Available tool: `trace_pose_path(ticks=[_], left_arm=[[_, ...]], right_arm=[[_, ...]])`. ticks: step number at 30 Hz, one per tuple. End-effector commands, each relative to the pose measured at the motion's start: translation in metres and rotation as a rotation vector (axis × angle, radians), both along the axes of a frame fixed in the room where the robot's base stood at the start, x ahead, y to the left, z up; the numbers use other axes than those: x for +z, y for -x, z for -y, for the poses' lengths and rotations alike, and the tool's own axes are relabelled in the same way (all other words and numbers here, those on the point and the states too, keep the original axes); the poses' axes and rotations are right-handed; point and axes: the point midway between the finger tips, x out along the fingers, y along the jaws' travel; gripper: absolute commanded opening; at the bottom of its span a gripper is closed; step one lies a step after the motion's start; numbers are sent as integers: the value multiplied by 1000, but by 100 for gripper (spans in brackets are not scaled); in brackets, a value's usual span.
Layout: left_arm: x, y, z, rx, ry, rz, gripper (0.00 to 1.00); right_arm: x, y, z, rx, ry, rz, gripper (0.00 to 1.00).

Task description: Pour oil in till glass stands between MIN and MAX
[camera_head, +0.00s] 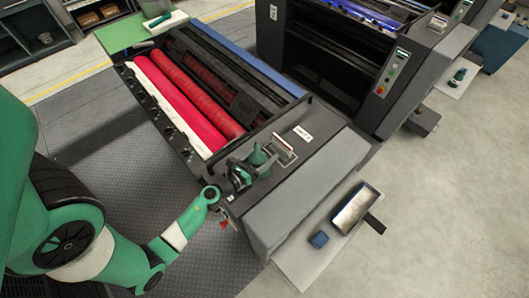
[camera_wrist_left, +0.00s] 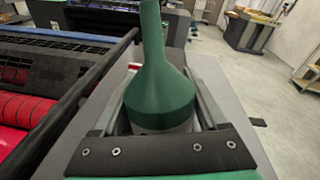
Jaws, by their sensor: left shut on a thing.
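A green oil can (camera_head: 259,157) with a long narrow neck is at the near end of the ink unit (camera_head: 300,165). In the left wrist view the same can (camera_wrist_left: 160,95) fills the middle, its neck running up out of the frame. My left gripper (camera_head: 243,172) is shut on the can's body; its grey fingers lie on either side. The can's spout tip is hidden or too small to tell. I cannot make out a glass with MIN and MAX marks or any oil level. My right gripper is not in view.
Red and white rollers (camera_head: 190,93) lie open beyond the end housing. A small framed part (camera_head: 284,146) and a white label (camera_head: 303,133) are on its top. A metal tray (camera_head: 354,208) and a blue block (camera_head: 319,239) lie on the pale board to the right.

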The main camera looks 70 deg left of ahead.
Motion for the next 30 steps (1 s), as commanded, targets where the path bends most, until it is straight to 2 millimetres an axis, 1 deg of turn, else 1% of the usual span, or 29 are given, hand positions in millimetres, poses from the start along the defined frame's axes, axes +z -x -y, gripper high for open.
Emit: trace_pose_path(ticks=[1,2,12,21,25,30], left_arm=[[4,0,2,-1,23,0,0],[3,0,3,-1,42,-1,0],[-17,1,23,0,303,-16,0],[-27,1,35,0,510,-26,0],[-33,1,40,0,587,-30,0],[-38,2,44,0,645,-33,0]], right_arm=[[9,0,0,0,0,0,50],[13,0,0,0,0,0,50],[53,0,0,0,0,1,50],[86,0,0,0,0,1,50],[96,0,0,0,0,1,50],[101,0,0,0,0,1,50]])
